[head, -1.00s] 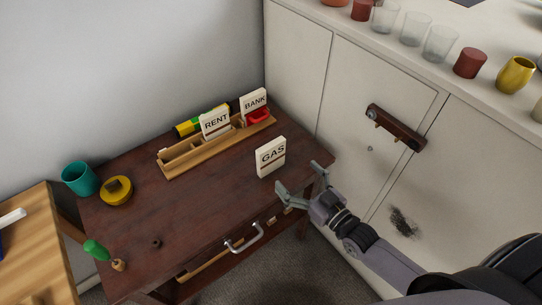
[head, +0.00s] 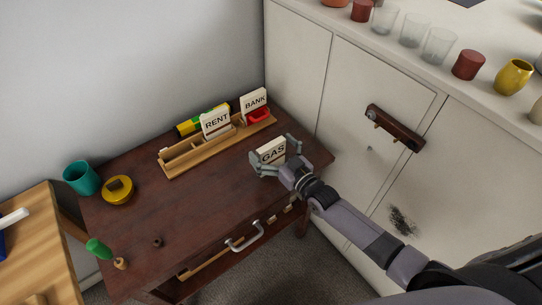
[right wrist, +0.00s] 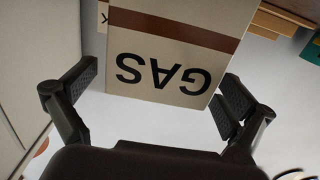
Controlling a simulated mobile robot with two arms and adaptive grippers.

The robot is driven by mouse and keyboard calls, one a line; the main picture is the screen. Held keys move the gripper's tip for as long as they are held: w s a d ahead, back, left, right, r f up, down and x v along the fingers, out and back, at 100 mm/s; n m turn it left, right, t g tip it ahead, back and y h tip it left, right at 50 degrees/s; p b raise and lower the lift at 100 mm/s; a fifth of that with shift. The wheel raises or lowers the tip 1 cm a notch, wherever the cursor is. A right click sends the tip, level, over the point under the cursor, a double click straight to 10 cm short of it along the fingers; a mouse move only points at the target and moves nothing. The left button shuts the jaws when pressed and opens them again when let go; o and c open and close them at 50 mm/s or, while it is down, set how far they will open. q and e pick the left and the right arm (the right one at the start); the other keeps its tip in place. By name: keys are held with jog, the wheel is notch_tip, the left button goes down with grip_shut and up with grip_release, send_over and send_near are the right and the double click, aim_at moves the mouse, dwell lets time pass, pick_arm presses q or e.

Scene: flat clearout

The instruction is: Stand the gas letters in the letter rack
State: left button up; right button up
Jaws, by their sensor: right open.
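The gas letters (head: 272,151) are a cream block marked GAS with a brown band. They stand upright on the dark desk, in front of the letter rack's right end. My right gripper (head: 275,152) is open, its fingers on either side of the block. In the right wrist view the gas letters (right wrist: 165,62) appear upside down between the spread fingers, with gaps at both sides. The wooden letter rack (head: 184,168) lies along the desk's back. The rent letters (head: 215,123) and bank letters (head: 254,102) stand in it. My left gripper is out of view.
A red item (head: 258,117) sits in the rack's right end, with a yellow-and-black object (head: 187,127) behind the rack. White cabinets (head: 345,100) border the right.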

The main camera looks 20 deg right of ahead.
jog(key=shift+c, duration=0.4)
jog(key=c, duration=1.2)
